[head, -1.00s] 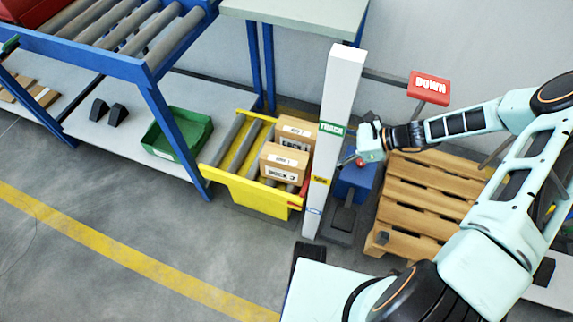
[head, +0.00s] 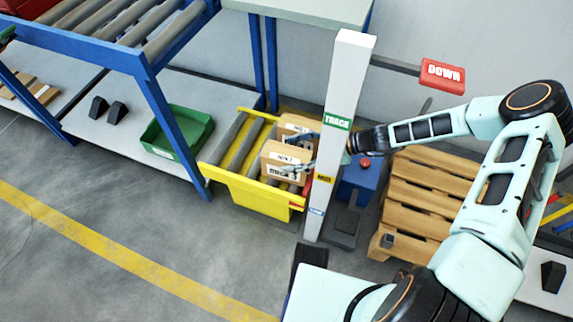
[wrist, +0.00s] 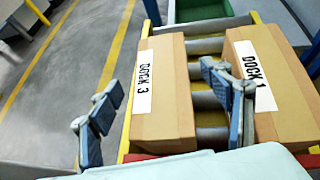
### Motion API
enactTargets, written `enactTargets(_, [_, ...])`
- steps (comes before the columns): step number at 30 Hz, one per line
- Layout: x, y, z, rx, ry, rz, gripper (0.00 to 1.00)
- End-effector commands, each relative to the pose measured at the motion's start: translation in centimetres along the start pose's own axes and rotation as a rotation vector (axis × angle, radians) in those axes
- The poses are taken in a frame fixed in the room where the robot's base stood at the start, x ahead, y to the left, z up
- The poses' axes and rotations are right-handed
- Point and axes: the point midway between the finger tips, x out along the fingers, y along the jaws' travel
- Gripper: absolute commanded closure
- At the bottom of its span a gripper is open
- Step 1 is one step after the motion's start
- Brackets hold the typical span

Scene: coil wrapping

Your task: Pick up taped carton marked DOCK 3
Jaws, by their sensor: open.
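The brown carton marked DOCK 3 (wrist: 165,90) lies on the yellow roller carrier. Its white label shows along its left side in the wrist view, and the carton also shows in the head view (head: 279,153). My gripper (wrist: 163,90) is open and empty. In the wrist view its left finger is left of the DOCK 3 carton and its right finger is over the gap towards the other carton. I cannot tell how far the fingertips are above the carton. In the head view the white post hides part of my wrist.
A second carton marked DOCK 1 (wrist: 262,85) lies close on the right, near my right finger. The yellow carrier (head: 247,190) has grey rollers. A white post (head: 339,110) stands just right of it. A green bin (head: 178,133) and wooden pallet (head: 430,195) flank the area.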

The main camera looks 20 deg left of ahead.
Motion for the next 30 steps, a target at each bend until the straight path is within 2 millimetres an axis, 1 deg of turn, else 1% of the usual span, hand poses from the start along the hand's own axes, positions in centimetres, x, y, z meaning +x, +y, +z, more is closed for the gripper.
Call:
enactTargets(3, [-0.08,-0.03,0.05,0.0,0.0,-0.001,0.28])
enactTargets(4, [-0.09,-0.03,0.05,0.0,0.0,-0.001,0.3])
enactTargets(23, [-0.11,-0.01,0.02,0.0,0.0,0.0,0.99])
enactTargets(30, [-0.1,0.0,0.17,0.0,-0.002,0.001,1.0])
